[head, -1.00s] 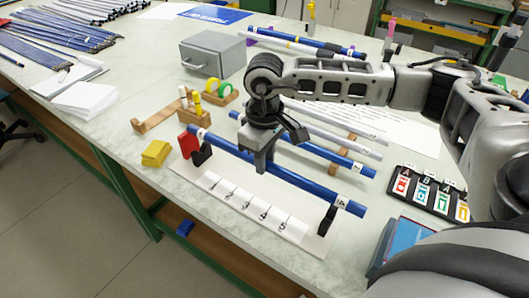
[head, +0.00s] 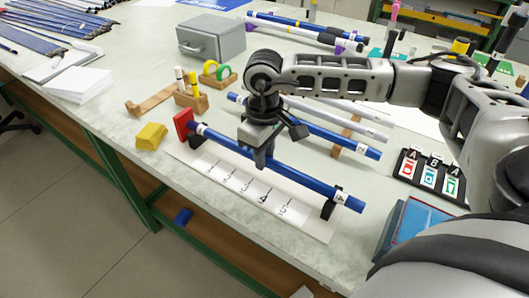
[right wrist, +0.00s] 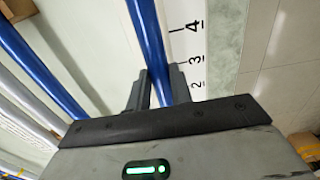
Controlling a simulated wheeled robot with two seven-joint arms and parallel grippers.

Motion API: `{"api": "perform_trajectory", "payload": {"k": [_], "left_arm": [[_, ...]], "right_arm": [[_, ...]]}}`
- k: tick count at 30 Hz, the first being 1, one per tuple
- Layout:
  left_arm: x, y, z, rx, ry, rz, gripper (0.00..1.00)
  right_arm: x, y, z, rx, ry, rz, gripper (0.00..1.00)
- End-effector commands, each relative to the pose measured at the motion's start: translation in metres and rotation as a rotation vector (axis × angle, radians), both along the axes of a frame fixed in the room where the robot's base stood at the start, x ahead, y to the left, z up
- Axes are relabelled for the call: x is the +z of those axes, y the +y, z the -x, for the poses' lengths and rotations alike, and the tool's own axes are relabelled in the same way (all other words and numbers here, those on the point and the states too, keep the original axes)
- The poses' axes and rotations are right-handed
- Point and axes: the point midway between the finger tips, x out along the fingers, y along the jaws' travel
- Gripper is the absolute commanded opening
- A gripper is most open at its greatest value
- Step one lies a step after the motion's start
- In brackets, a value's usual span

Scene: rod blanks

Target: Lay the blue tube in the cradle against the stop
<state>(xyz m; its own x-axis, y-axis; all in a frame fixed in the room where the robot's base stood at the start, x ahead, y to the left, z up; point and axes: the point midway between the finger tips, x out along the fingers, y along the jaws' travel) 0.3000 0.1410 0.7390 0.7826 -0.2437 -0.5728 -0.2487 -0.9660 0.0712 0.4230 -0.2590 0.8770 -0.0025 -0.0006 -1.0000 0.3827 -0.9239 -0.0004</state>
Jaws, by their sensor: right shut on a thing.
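The blue tube (head: 300,178) has a white label near its right end. My right gripper (head: 262,162) is shut on it near its middle. The right wrist view shows the tube (right wrist: 148,40) running between the two fingers (right wrist: 158,88). The cradle is a white numbered board (head: 215,178) with a black support (head: 332,207) near each end and a red stop (head: 182,124) at the left. The tube lies along the supports, its left end right by the stop. I cannot tell whether it touches the stop or is fully seated. My left gripper is out of view.
Behind the cradle, another blue tube (head: 340,140) and a grey one lie on wooden rests. A yellow block (head: 151,136) sits left of the stop. A wooden holder (head: 190,103) with markers and a grey box (head: 211,40) stand farther back. A lettered card rack (head: 430,177) is right.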

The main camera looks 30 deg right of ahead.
Motion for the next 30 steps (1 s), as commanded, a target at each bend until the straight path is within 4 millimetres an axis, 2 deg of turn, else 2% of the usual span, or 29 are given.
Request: {"api": "perform_trajectory", "payload": {"k": [28,29,30], "left_arm": [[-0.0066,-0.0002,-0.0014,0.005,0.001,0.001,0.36],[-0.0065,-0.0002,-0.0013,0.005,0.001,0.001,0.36],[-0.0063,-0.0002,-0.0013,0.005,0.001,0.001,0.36]], "right_arm": [[0.0,0.004,-0.0093,0.0,-0.001,0.0,0.0],[0.0002,0.0038,-0.0092,0.0,-0.001,0.0,0.27],[0.0003,0.0037,-0.0092,0.0,-0.001,0.0,0.38]]}}
